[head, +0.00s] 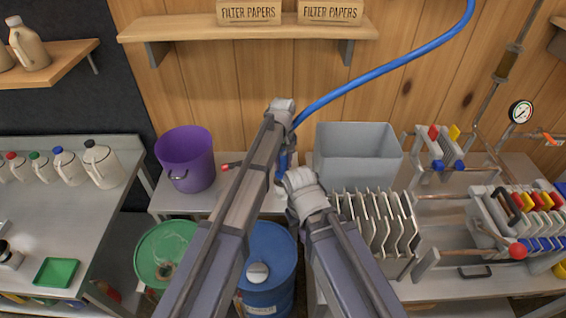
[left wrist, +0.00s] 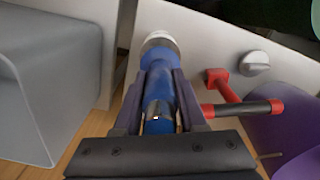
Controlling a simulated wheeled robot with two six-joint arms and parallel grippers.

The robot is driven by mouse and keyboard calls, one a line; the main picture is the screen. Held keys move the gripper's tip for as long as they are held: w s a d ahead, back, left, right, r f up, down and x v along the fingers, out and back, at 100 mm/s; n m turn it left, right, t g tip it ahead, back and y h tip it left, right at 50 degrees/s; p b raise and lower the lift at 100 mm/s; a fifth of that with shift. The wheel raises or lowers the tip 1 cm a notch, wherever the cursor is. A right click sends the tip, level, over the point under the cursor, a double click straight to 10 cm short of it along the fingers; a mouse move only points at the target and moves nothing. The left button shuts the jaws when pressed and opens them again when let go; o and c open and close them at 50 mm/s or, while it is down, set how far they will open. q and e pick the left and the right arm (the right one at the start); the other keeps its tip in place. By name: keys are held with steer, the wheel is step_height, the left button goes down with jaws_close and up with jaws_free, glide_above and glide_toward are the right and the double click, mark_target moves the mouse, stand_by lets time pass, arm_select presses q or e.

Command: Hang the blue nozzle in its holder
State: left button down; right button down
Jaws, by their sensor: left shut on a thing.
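The blue nozzle (left wrist: 158,88) has a white tip and sits between the two dark fingers of my left gripper (left wrist: 160,92), which is shut on it. In the head view the blue nozzle (head: 282,164) shows in part between my arms, below the blue hose (head: 375,72). My left gripper's fingers are mostly hidden there by my own arms. I cannot make out the nozzle's holder with certainty. A red fitting with a black, red-ended rod (left wrist: 245,109) is to the right of the nozzle, apart from it. My right arm shows in the head view, but its fingers do not.
A purple bucket (head: 186,160) stands left of my arms and a grey bin (head: 357,155) stands right. Metal plates (head: 385,222) stand close right of my right arm. Green (head: 150,245) and blue (head: 270,285) drums are below the bench. The hose runs up to the right.

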mark_target(283, 169)
arm_select(q)
steer(key=shift+f, duration=0.2)
steer(key=shift+f+b, duration=1.45)
jaws_free()
steer(key=shift+r, duration=0.1)
